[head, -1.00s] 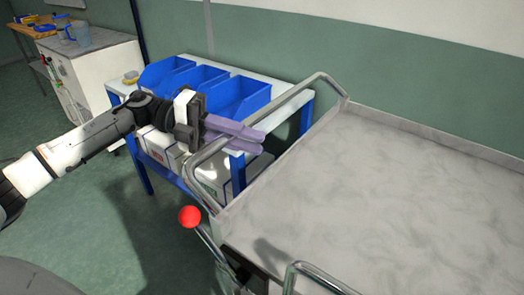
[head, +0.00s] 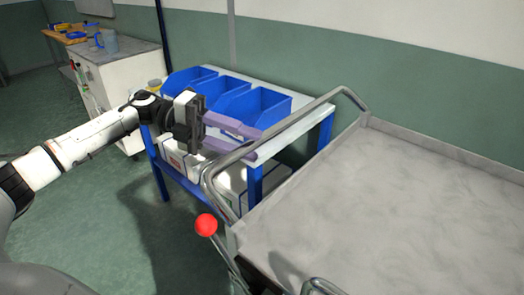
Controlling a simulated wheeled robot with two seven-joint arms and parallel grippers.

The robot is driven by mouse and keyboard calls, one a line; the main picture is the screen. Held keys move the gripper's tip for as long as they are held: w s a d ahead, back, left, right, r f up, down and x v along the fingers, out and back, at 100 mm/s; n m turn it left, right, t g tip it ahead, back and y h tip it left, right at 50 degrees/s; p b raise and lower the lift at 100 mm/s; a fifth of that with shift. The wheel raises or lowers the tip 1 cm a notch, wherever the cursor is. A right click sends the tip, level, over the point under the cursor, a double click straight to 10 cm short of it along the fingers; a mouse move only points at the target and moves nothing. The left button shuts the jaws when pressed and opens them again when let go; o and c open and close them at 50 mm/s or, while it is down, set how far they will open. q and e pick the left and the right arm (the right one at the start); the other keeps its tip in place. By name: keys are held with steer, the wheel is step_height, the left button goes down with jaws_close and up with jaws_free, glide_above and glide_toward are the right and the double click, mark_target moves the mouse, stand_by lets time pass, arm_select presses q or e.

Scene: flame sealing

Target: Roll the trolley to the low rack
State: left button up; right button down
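The trolley (head: 400,205) fills the lower right of the head view, with a grey marbled top, a raised rim and a bent metal tube handle (head: 296,122). A lever with a red ball knob (head: 206,225) stands at its near left corner. My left gripper (head: 260,145) reaches in from the left at the handle, its two purple fingers apart with a gap between them. The fingertips overlap the handle bar in the view; I cannot tell whether they touch it. My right gripper is out of view. No thing is clearly identifiable as the low rack.
A blue-legged bench (head: 314,132) with blue bins (head: 253,105) on top and boxes (head: 184,160) below stands just beyond the handle, by the wall. A white cabinet (head: 118,88) is at the back left. Green floor (head: 110,220) is clear at the left.

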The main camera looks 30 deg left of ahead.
arm_select(q)
steer(key=shift+b+v, duration=0.3)
steer(key=shift+v, duration=2.4)
